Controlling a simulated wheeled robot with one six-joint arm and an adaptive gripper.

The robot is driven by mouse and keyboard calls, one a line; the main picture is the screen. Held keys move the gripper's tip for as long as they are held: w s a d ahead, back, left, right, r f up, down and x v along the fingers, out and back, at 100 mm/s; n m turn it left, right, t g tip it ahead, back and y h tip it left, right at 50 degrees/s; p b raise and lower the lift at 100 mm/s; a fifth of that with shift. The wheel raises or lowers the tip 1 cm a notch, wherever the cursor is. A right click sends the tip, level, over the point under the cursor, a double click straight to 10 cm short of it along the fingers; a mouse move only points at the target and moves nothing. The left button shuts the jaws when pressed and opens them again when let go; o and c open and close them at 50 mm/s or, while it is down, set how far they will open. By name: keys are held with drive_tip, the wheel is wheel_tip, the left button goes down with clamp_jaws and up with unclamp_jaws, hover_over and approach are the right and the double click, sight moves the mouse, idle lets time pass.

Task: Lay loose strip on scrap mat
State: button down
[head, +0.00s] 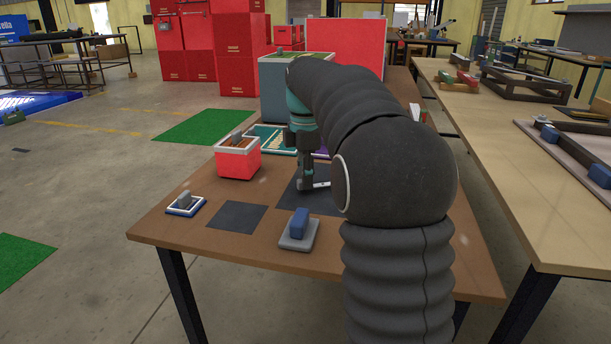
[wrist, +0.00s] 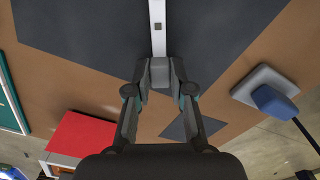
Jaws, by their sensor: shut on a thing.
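My gripper (head: 306,187) is shut on a thin white strip (head: 320,184), near one end of it. In the wrist view the fingertips (wrist: 158,74) pinch the strip (wrist: 158,30), which runs up out of the picture and shows a small dark square. The strip is over a large dark mat (head: 292,200), also in the wrist view (wrist: 80,35); whether it touches the mat I cannot tell. A smaller dark mat (head: 237,217) lies bare to the left, also in the wrist view (wrist: 192,124). Which mat is the scrap mat is unclear. My arm hides part of the large mat.
A grey block with a blue handle (head: 299,226) sits near the table's front. A small blue-and-white tray (head: 185,204) and a red box (head: 237,158) stand left. A teal tray (head: 268,139) and a tall grey box (head: 290,90) are behind. Bare brown tabletop (head: 255,255) shows in front.

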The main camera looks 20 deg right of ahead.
drive_tip(key=shift+f, duration=0.5)
drive_tip(key=c, duration=0.9)
unclamp_jaws()
drive_tip(key=shift+c, duration=0.2)
wheel_tip(320, 180, up, 12)
